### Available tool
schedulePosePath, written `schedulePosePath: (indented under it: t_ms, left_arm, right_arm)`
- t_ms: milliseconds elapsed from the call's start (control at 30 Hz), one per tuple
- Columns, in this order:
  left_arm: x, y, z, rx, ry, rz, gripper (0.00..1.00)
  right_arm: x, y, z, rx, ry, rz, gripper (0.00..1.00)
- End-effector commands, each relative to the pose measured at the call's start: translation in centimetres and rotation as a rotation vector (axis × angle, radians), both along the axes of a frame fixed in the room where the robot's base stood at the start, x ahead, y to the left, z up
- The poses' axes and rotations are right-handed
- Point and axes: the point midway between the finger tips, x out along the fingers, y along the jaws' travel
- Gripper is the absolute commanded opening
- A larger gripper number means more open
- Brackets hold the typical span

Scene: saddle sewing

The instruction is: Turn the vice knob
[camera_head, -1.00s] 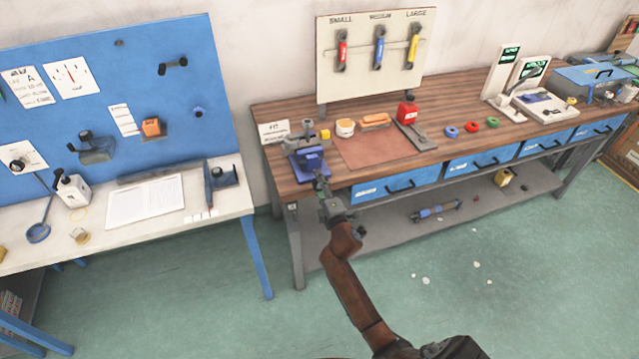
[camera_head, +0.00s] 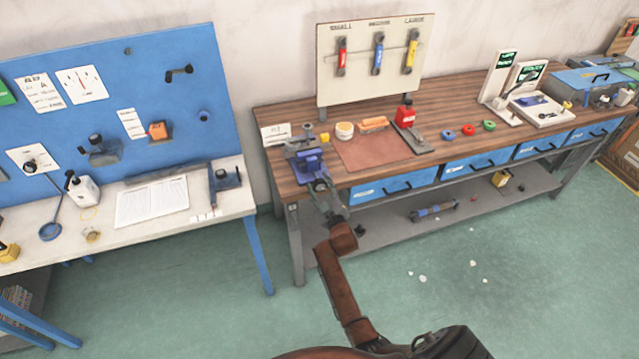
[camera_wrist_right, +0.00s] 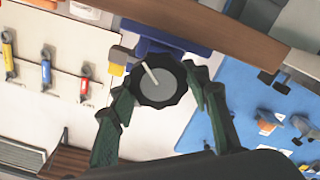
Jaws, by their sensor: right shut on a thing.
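The blue vice (camera_head: 306,160) is mounted at the left front corner of the wooden workbench. My right gripper (camera_head: 320,186) is at the front of the vice, just off the bench edge. In the right wrist view the black, scalloped vice knob (camera_wrist_right: 176,99) has a grey face with a pale line mark, tilted up to the left. My right gripper's green fingers (camera_wrist_right: 160,98) stand on both sides of the knob, shut on it. Part of the blue vice (camera_wrist_right: 167,38) shows behind the knob. My left gripper is not in view.
The wooden bench (camera_head: 463,101) holds a brown mat (camera_head: 372,153), a red container (camera_head: 405,112) and coloured rings. A tool board (camera_head: 375,60) stands behind. A white table (camera_head: 230,202) with a blue pegboard (camera_head: 75,95) is at left. Open floor lies in front.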

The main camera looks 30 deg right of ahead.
Motion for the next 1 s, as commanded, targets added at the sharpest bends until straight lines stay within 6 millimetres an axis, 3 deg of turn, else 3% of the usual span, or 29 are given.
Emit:
schedulePosePath:
  t_ms: [500, 1000]
  left_arm:
    - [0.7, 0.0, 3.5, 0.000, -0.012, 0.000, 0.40]
    - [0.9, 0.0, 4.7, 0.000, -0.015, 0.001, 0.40]
  right_arm:
    - [-0.1, -0.2, 0.2, 0.449, -0.105, -0.001, 0.19]
    - [-0.1, -0.3, 0.0, 0.656, -0.155, -0.001, 0.19]
